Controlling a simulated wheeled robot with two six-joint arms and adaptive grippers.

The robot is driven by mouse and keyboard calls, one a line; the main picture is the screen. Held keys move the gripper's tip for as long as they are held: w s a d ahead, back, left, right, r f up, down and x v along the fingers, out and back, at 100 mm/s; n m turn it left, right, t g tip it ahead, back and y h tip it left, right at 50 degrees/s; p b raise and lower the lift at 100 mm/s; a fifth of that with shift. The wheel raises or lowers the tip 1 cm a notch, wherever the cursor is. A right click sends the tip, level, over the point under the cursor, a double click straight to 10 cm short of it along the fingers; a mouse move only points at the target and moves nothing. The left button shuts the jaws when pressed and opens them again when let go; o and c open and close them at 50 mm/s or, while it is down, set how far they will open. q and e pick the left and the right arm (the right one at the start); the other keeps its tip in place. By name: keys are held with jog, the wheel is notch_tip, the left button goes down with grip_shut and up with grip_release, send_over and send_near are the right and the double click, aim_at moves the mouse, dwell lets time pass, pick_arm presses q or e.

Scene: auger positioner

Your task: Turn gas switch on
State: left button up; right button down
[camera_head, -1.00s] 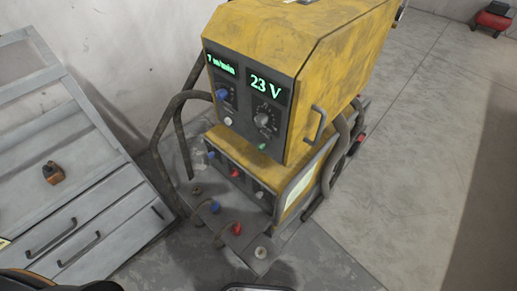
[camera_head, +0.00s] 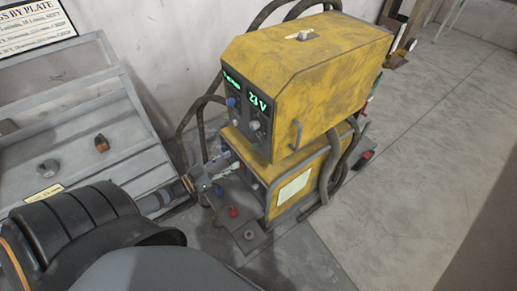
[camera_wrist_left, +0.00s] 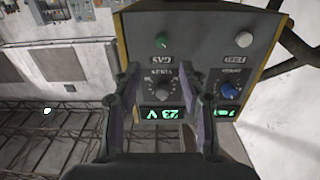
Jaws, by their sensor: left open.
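The gas switch (camera_wrist_left: 161,41) is a small green knob beside the mirrored, upside-down word GAS on the dark front panel in the left wrist view. The yellow welding machine (camera_head: 300,75) stands in the middle of the head view, its panel facing left. My left gripper (camera_head: 214,168) is open and empty in front of the machine, low by the panel. In the left wrist view, my left gripper's fingers (camera_wrist_left: 163,78) stand on either side of the voltage knob (camera_wrist_left: 161,91), with the gas switch above them. Contact cannot be told. My right gripper is not in view.
A blue knob (camera_wrist_left: 231,90) and a white button (camera_wrist_left: 244,39) sit on the same panel. Hoses loop beside the machine. The floor (camera_head: 430,130) at right is clear.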

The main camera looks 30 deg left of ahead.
aim_at(253, 147)
pick_arm(q)
jog(key=x, duration=1)
jog(key=shift+w, duration=0.2)
jog(key=shift+c, duration=0.3)
grip_shut()
